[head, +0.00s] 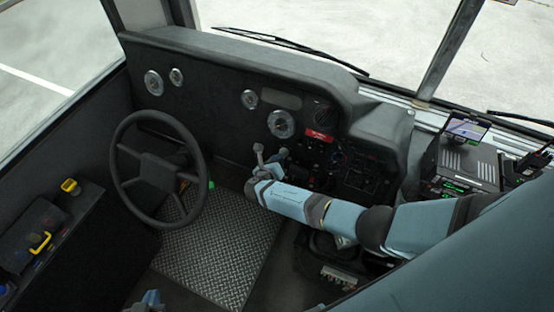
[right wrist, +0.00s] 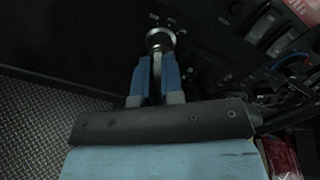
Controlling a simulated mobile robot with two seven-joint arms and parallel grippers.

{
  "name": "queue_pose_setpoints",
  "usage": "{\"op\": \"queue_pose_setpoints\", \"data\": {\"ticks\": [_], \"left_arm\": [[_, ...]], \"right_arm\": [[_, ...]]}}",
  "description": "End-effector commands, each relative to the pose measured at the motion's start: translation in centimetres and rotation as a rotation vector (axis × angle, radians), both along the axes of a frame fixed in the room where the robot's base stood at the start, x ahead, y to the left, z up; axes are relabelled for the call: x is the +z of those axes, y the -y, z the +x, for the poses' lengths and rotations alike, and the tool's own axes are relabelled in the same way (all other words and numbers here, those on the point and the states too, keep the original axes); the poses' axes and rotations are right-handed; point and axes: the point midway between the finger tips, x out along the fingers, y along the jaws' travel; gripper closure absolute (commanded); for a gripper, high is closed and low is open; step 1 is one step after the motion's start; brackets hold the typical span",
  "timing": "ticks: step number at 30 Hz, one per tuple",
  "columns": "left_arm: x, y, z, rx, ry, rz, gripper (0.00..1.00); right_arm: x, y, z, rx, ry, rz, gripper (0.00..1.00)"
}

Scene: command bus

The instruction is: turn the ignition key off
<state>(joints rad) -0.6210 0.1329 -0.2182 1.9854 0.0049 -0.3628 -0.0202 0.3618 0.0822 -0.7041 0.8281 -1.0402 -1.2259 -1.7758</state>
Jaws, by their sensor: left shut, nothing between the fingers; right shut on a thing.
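The ignition switch shows as a round silver collar (right wrist: 161,38) on the dark dash in the right wrist view. A thin pale piece, the ignition key (right wrist: 157,66), stands out from it between the blue fingers of my right gripper (right wrist: 155,72). The right gripper is shut on the key, and the fingers hide much of it. The key's exact angle is hard to tell. In the head view my right gripper (head: 262,170) is at the lower dash, right of the steering wheel. My left gripper (head: 149,299) is low at the bottom edge, shut and empty, away from the dash.
The steering wheel (head: 158,172) stands left of my right arm. A red label (head: 319,135) and switch panels sit on the dash to the right. A console with a screen (head: 467,128) is further right. A side panel with yellow handles (head: 41,242) is at left.

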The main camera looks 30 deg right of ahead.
Motion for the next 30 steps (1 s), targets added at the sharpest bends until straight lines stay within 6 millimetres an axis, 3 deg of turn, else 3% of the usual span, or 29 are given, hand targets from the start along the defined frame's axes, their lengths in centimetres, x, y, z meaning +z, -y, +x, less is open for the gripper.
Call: {"op": "queue_pose_setpoints", "data": {"ticks": [9,10,12,13,23,30], "left_arm": [[0.0,0.1,-0.1,-0.001,-0.002,-0.001,1.00],[0.0,0.1,-0.1,-0.001,-0.002,-0.001,1.00],[0.0,0.1,-0.1,-0.001,-0.002,-0.001,1.00],[0.0,0.1,-0.1,-0.001,-0.002,-0.001,1.00],[0.0,0.2,-0.1,-0.001,-0.003,-0.003,1.00],[0.3,0.2,-0.1,-0.001,-0.001,-0.002,1.00]], "right_arm": [[0.1,0.2,0.1,-0.002,-0.001,-0.003,1.00],[0.1,0.2,0.1,-0.002,-0.001,-0.003,0.85],[0.1,0.2,0.1,-0.002,-0.001,-0.003,0.69],[0.1,0.2,0.1,-0.002,-0.001,-0.003,0.66],[0.2,-0.3,-0.2,0.000,0.000,0.000,0.66],[1.4,-3.2,-2.8,0.001,-0.001,0.003,0.66]]}}
